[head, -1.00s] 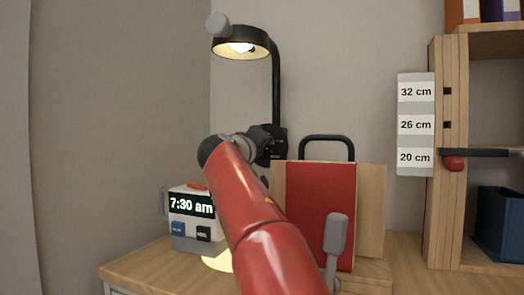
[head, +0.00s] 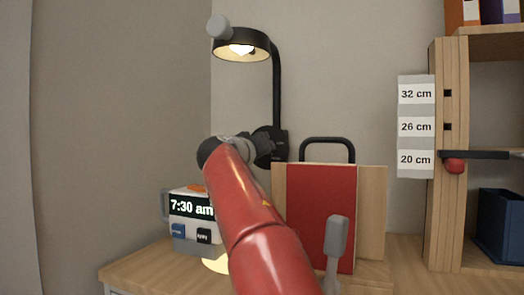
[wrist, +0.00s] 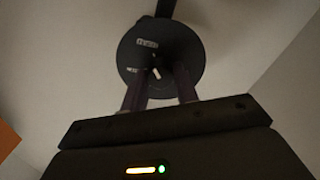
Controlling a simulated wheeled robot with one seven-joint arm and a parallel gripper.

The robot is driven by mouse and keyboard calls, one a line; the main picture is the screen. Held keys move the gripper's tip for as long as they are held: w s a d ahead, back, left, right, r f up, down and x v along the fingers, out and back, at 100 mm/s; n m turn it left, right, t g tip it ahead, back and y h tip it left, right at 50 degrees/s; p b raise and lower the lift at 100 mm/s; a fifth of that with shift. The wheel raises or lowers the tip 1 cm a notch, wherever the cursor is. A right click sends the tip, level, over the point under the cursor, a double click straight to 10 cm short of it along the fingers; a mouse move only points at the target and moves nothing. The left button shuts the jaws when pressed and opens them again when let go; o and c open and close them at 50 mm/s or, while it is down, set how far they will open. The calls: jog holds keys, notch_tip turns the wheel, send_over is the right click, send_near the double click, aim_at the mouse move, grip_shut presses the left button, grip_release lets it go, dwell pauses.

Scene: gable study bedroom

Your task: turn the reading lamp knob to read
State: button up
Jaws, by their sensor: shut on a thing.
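The black reading lamp (head: 277,95) stands by the wall with its shade (head: 232,42) at the top and its bulb lit. Its round black dial plate (head: 280,152) is partly hidden behind my gripper (head: 267,147) in the head view. In the wrist view the dial plate (wrist: 187,50) carries small labels too blurred to read. The knob lies at its lower middle, with a pale pointer mark (wrist: 156,73) showing. My gripper's two fingers (wrist: 160,88) stand on either side of the knob, shut on it. Most of the knob is hidden.
A white clock reading 7:30 am (head: 192,215) stands left of my arm. A wooden shelf (head: 437,150) is at the far right.

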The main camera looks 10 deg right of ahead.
jog(key=shift+f, duration=0.1)
jog(key=o, duration=1)
jog(key=shift+v, duration=3.9)
jog(key=shift+a, duration=0.1)
